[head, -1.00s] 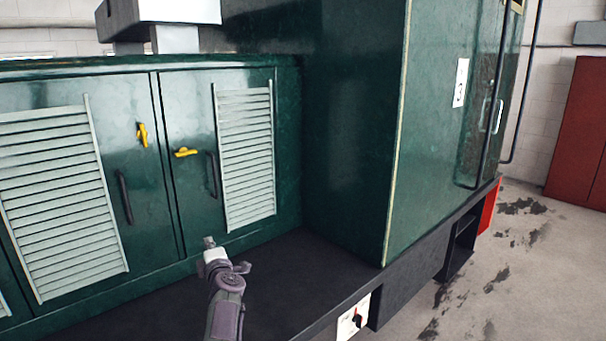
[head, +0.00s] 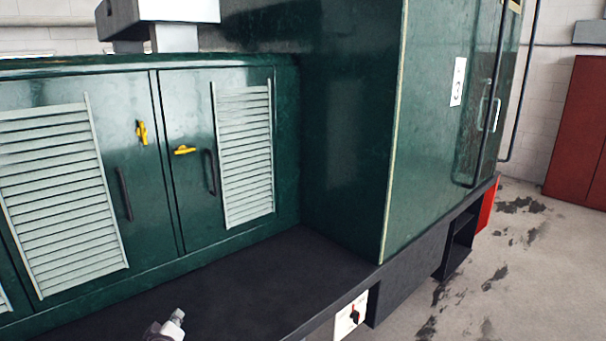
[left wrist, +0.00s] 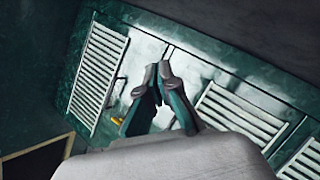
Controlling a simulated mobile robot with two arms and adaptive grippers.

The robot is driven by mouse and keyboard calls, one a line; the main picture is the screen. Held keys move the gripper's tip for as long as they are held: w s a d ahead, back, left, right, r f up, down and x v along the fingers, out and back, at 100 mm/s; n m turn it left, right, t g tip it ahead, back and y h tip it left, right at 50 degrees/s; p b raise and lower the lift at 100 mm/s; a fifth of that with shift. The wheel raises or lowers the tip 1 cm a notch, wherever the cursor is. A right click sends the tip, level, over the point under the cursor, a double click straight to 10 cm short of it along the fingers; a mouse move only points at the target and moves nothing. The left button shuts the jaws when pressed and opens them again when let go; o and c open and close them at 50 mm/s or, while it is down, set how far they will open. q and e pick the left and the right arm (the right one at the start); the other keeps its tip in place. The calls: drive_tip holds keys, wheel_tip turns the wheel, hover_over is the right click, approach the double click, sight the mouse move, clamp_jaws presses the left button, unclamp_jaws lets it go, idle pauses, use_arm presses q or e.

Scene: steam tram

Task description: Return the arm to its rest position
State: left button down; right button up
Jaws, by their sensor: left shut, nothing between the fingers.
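My left gripper (head: 176,318) shows at the bottom edge of the head view, over the black running board, with only its tip end in the picture. In the left wrist view its two fingers (left wrist: 158,72) meet at the tips, shut with nothing between them. It is apart from the green cabinet doors (head: 190,110), which stand closed behind it. My right gripper is in neither view.
Two yellow latches (head: 142,133) and dark handles (head: 211,172) stick out from the doors. A tall green cab wall (head: 350,130) rises at the right. A white switch box (head: 351,316) sits below the running board (head: 270,270). A red cabinet (head: 578,135) stands far right.

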use_arm(q)
drive_tip(key=s+d+f+m+g+h, duration=0.1)
drive_tip(key=s+d+f+m+g, duration=0.25)
drive_tip(key=s, duration=0.55)
drive_tip(key=s+d+f+m+g+h, duration=0.1)
drive_tip(key=s+d+f+m+g, duration=0.2)
drive_tip(key=s, duration=0.7)
drive_tip(key=s+d+r+m+g, duration=0.1)
drive_tip(key=s+d+m+g, duration=0.15)
drive_tip(key=s, duration=0.95)
drive_tip(key=s+d+m+g, duration=0.2)
drive_tip(key=s+d+m, duration=0.15)
drive_tip(key=s, duration=0.85)
wheel_tip(320, 180, down, 30)
drive_tip(key=g+b, duration=0.1)
drive_tip(key=b, duration=0.4)
drive_tip(key=s+a+f+b, duration=0.2)
drive_tip(key=s+f, duration=0.6)
drive_tip(key=f, duration=0.3)
drive_tip(key=s+a+f+g+b, duration=0.1)
drive_tip(key=s+f+b, duration=0.2)
drive_tip(key=s+f, duration=0.6)
wheel_tip(320, 180, down, 2)
drive_tip(key=shift+s+a+f+g, duration=0.2)
drive_tip(key=shift+s+a+g, duration=0.1)
drive_tip(key=shift+a, duration=0.1)
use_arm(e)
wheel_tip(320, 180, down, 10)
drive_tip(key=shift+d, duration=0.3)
